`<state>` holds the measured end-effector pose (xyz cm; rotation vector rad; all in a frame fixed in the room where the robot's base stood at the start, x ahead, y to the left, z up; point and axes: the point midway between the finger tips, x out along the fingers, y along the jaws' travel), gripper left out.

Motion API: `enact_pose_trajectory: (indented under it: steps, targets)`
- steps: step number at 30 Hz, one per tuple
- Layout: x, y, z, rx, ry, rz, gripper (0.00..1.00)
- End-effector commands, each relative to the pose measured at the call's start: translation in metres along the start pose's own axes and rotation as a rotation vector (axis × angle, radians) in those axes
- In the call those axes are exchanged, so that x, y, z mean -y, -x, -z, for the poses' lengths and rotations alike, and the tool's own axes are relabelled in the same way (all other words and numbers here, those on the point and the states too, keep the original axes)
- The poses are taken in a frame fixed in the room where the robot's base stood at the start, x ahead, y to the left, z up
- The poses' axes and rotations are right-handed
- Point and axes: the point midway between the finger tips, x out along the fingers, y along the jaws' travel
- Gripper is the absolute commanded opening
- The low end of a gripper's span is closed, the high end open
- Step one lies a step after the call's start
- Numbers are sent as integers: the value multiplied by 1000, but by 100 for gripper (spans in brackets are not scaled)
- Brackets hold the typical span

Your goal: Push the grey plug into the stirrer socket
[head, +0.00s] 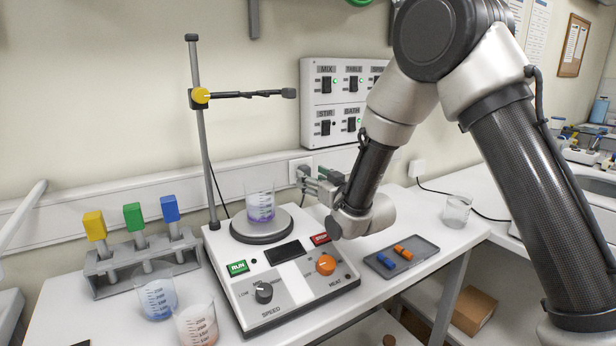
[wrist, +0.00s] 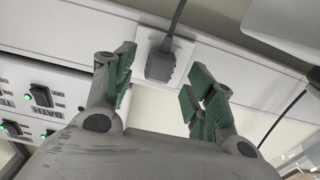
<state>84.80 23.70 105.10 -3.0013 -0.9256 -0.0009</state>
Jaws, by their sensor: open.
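The grey plug (wrist: 160,66) sits at the white wall socket (wrist: 178,48), its dark cable leading away from it in the wrist view. Whether it is fully seated cannot be told. My gripper (wrist: 160,88) is open, its green-padded fingers on either side of the plug and apart from it. In the head view my gripper (head: 316,182) reaches to the socket (head: 296,164) on the wall rail behind the stirrer (head: 285,275); its fingers partly hide the plug there.
A switch panel (head: 312,98) is on the wall above. A beaker (head: 260,203) stands on the stirrer plate, beside a clamp stand (head: 203,140). A tray (head: 424,246) with orange and blue pieces and another beaker (head: 457,210) are to the right. A second socket (head: 417,168) is further right.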

Motion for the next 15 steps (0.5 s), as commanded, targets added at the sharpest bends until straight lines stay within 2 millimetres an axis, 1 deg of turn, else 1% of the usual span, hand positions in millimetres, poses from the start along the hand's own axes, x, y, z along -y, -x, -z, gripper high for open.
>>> enact_pose_trajectory:
  steps: [1, 3, 9, 12, 15]
  targets:
    - [0, 12, 0, 1, 0, 0, 55]
    - [0, 28, 0, 2, 0, 0, 55]
    - [0, 66, 0, 1, 0, 0, 55]
    - [0, 78, 0, 1, 0, 0, 55]
    - [0, 85, 0, 1, 0, 0, 55]
